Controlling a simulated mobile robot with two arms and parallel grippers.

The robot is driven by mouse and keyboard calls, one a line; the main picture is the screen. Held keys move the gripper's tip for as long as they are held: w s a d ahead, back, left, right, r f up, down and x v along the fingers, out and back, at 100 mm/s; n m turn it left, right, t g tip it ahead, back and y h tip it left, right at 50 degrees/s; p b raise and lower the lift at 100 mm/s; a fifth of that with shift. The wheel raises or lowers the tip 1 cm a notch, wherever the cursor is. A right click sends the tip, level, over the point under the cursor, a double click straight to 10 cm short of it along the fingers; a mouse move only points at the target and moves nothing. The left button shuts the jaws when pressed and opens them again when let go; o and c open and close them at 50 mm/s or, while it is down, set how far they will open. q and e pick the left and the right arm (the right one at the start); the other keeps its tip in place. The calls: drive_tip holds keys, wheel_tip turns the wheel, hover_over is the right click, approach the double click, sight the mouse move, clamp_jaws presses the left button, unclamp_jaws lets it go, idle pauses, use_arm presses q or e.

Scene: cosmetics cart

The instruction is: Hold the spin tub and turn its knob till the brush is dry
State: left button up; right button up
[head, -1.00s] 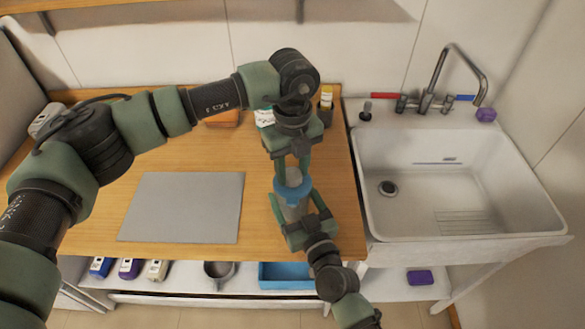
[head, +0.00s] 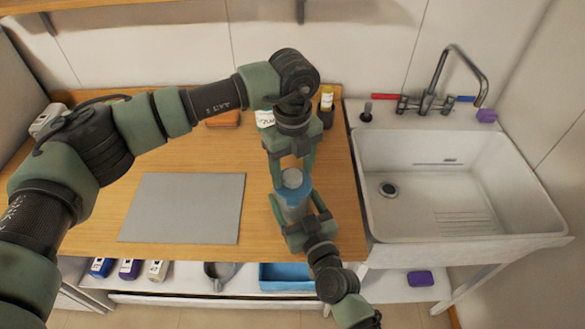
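The spin tub (head: 294,206) is a pale grey cup with a blue top, held over the right part of the wooden worktop. Its knob (head: 292,177) is a lighter spot on top. My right gripper (head: 298,203) comes from the front, with one finger on each side of the tub's body, and looks shut on it. My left gripper (head: 291,167) comes from the back, its fingers spread at the tub's top. I cannot tell whether they touch the knob. The brush and the inside of the tub are hidden.
A grey mat (head: 183,208) lies left of the tub. A white sink (head: 450,222) with a tap stands right. A yellow-capped bottle (head: 326,102) and an orange item (head: 223,119) stand behind. Below are a blue tray (head: 287,277), a mug (head: 219,274) and several small bottles.

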sight(293, 174)
use_arm(q)
wheel_tip(293, 174, up, 12)
idle(0.6)
use_arm(e)
drive_tip(key=o, duration=1.8)
drive_tip(key=shift+c, duration=0.2)
drive_tip(key=shift+d, duration=0.1)
